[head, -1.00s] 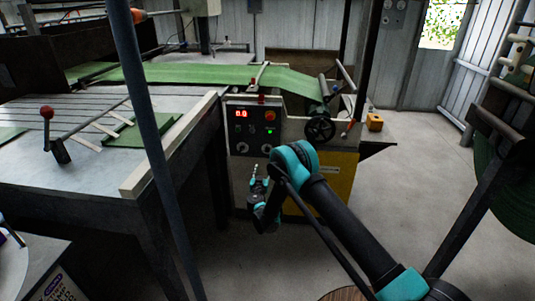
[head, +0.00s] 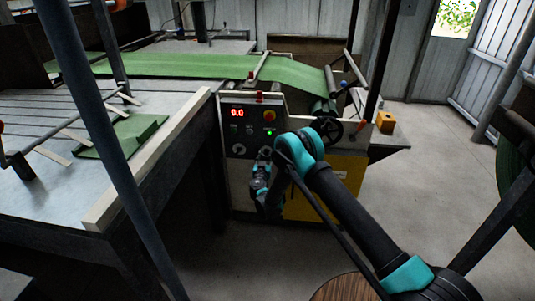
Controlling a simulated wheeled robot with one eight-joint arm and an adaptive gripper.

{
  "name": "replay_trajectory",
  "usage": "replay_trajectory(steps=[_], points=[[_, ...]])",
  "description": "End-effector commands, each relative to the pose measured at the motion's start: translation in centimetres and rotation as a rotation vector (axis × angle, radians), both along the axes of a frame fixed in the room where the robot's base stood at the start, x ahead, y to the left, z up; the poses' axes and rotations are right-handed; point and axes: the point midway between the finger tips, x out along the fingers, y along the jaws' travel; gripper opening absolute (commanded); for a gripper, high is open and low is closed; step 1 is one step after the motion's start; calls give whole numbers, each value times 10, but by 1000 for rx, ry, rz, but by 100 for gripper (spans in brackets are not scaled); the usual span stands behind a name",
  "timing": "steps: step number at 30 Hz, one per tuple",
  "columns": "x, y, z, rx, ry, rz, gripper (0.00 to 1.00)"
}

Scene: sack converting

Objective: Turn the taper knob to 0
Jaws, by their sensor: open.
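The control panel (head: 252,128) is on the front of the machine, in the middle of the head view. It has a red lit display (head: 237,113) that seems to read 0.0. Two round dials or knobs sit low on it: a left knob (head: 239,149) and a right knob (head: 266,151). Their labels are too small to read, so I cannot tell which is the taper knob or where it points. My gripper (head: 262,165) is open, just below and in front of the right knob. Whether it touches the panel is not clear.
A red stop button (head: 269,115) and a green lit button (head: 269,132) are on the panel's right side. A black handwheel (head: 328,130) stands right of it. A grey table (head: 60,190) with a pale edge is at left. A dark post crosses the left foreground.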

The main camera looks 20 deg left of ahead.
Motion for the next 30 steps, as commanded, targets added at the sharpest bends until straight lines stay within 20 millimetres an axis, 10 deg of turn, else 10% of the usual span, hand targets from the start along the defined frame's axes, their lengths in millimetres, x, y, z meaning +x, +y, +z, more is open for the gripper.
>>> replay_trajectory(steps=[6,17,30], points=[[0,0,0,0,0,0,46],[0,0,0,0,0,0,1],[0,0,0,-76,-18,0,0]])
